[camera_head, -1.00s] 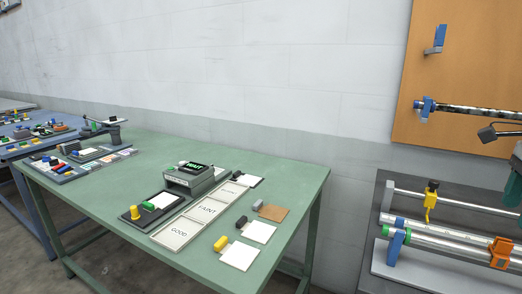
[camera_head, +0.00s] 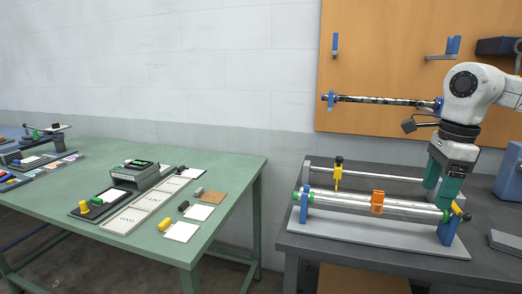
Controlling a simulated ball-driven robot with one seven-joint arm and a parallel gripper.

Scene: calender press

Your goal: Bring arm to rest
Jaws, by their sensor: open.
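My gripper (camera_head: 440,188) hangs from my white arm at the right, fingers pointing down. Its green fingers are apart, above or beside the right end of the calender press (camera_head: 352,231). Whether they touch the press cannot be told. No held object shows between them. The press has silver rollers (camera_head: 345,204), an orange clamp-like piece (camera_head: 377,202), a yellow piece with a black knob (camera_head: 338,175) and blue end supports (camera_head: 304,206). It stands on a dark grey table (camera_head: 292,241).
A green table (camera_head: 236,172) at left bears a device with a lit display (camera_head: 139,164), lettered panels (camera_head: 149,203) and several white cards. An orange-brown wall board (camera_head: 360,60) behind the press holds a dark patterned rod (camera_head: 385,99) on blue brackets. A floor gap separates the tables.

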